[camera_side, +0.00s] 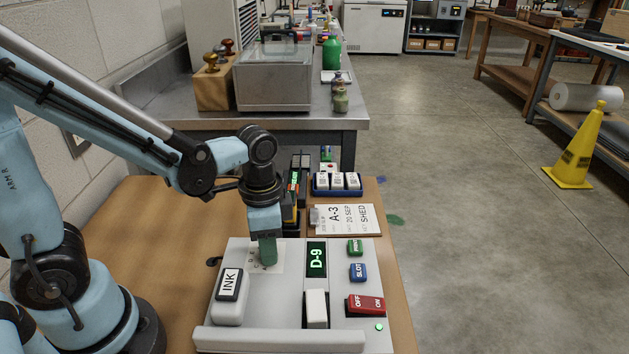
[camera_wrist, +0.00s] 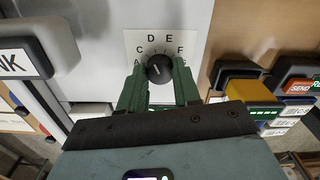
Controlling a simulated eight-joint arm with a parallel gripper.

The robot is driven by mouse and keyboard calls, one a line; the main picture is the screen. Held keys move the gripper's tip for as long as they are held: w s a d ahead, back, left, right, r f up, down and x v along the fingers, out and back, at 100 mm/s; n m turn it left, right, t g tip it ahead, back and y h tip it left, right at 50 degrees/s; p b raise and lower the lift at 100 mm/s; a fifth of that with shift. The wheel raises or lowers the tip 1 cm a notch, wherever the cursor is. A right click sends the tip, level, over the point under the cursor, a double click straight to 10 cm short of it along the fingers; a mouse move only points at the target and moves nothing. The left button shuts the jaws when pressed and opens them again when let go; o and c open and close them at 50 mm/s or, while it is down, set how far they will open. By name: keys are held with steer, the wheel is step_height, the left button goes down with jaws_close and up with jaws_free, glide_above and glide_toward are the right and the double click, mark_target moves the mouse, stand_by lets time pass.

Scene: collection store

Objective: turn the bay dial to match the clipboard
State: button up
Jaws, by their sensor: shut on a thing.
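The bay dial (camera_wrist: 160,69) is a dark round knob on a white plate, with letters such as C, D, E and F around it in the wrist view. My gripper (camera_wrist: 160,84) has its green fingers shut on the knob, one on each side. Its pale pointer mark is too small to read surely. In the side view my gripper (camera_side: 268,262) points down at the plate and hides the dial. A green display (camera_side: 317,259) on the grey panel reads D-9. The clipboard (camera_side: 345,219), behind the panel, reads A-3, 20 SEP and SHED.
The panel also carries an INK block (camera_side: 229,284), a white lever (camera_side: 316,308), green and blue SLOT buttons (camera_side: 358,271), and a red OFF/ON switch (camera_side: 365,305) with a lit green lamp. A blue tray (camera_side: 336,191) of white labelled blocks stands beyond the clipboard. The wooden table's left is clear.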

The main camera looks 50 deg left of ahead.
steer(key=n, duration=1)
steer(key=shift+n, duration=0.4)
stand_by(0.4)
steer(key=o, duration=1)
steer(key=shift+o, duration=0.2)
steer(key=shift+r, duration=0.15)
step_height(320, 180, up, 12)
